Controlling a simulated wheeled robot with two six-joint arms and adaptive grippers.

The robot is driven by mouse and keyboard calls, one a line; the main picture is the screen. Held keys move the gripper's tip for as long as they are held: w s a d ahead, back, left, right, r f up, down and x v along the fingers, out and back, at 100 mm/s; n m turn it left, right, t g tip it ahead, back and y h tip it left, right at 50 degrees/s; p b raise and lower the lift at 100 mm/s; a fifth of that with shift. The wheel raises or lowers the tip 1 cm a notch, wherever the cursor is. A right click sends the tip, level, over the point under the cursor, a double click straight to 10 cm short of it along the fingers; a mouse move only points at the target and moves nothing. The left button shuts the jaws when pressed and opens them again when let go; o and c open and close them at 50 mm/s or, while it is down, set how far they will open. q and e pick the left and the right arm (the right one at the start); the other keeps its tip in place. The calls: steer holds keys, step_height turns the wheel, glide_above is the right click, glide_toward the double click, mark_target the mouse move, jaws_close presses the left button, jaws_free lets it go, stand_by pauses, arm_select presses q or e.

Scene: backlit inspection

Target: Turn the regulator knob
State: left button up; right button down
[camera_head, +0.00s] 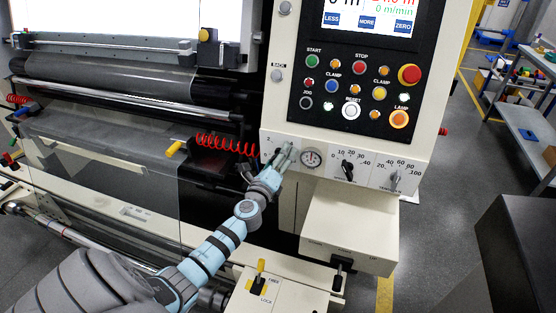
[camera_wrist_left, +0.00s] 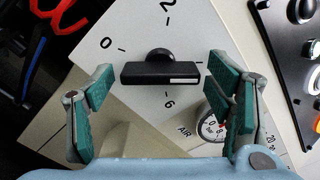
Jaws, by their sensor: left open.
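The regulator knob (camera_wrist_left: 162,72) is a black bar-shaped knob on a pale dial plate (camera_wrist_left: 135,30) with printed numbers, seen in the left wrist view. A white mark shows at the right end of its bar. My left gripper (camera_wrist_left: 162,100) is open, with one green-padded finger on each side of the knob and gaps on both sides. In the head view my left gripper (camera_head: 280,163) is at the left end of the lower panel and hides the knob. My right gripper is not in view.
An air gauge (camera_head: 312,157) sits just right of my gripper. Farther right are a black knob (camera_head: 347,167) and a grey knob (camera_head: 396,177). Push buttons, including a red one (camera_head: 409,74), are above. A red coiled hose (camera_head: 225,144) is to the left.

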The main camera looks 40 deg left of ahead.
arm_select(q)
steer(key=shift+s, duration=0.1)
steer(key=shift+c, duration=0.8)
steer(key=c, duration=1)
